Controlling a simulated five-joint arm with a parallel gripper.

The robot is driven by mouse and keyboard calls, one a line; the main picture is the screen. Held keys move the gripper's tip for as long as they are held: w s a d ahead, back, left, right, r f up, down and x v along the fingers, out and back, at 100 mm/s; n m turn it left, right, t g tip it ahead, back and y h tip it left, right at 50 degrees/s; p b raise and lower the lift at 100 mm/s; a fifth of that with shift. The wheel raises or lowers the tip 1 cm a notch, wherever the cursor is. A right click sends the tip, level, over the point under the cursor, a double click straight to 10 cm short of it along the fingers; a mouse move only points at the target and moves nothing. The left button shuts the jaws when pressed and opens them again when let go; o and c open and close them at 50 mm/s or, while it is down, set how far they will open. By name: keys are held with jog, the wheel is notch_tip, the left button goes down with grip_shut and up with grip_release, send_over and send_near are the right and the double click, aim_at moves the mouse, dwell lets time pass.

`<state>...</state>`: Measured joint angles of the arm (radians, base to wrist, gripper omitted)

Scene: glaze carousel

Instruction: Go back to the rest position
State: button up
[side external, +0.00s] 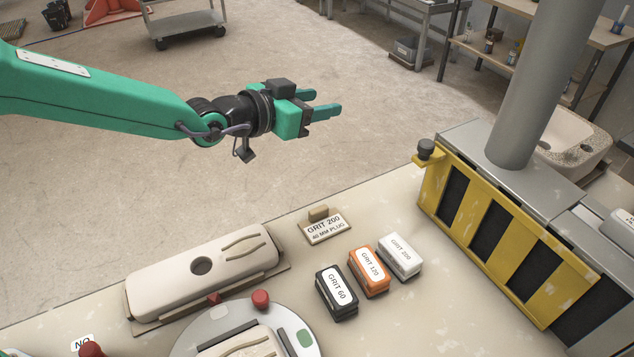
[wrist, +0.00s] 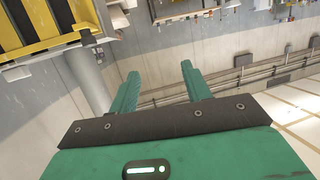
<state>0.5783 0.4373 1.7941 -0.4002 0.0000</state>
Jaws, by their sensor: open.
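My gripper (side external: 323,109) is held up in the air beyond the far edge of the work table in the side external view, pointing right. Its two green fingers are apart with nothing between them. In the wrist view the fingers (wrist: 160,88) are also spread and empty, with a wall and rail behind them. My gripper touches nothing.
On the table (side external: 425,310) are black (side external: 337,293), orange (side external: 369,270) and white (side external: 400,256) grit blocks, a GRIT 200 plug sign (side external: 325,229), a cream slab (side external: 160,280) and a round turntable (side external: 205,328). A yellow-black barrier (side external: 480,240) and grey post (side external: 535,80) stand right.

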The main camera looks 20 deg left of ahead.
jog(key=s+a+r+n+g+y, duration=0.1)
jog(key=s+a+r+n+y, duration=0.3)
jog(key=a, duration=0.7)
jog(key=s+a+r+m+g+y, duration=0.1)
jog(key=s+a, duration=0.5)
jog(key=a, duration=0.5)
jog(key=s+a+f+n+g+y, duration=0.1)
jog(key=s+a+f+g, duration=0.1)
jog(key=s+a, duration=0.4)
jog(key=s+a+f+n+g+y, duration=0.2)
jog(key=s+a, duration=0.5)
jog(key=s, duration=0.9)
jog(key=shift+a+f+n+g, duration=0.3)
jog(key=shift+f+g, duration=0.15)
jog(key=shift+g, duration=0.05)
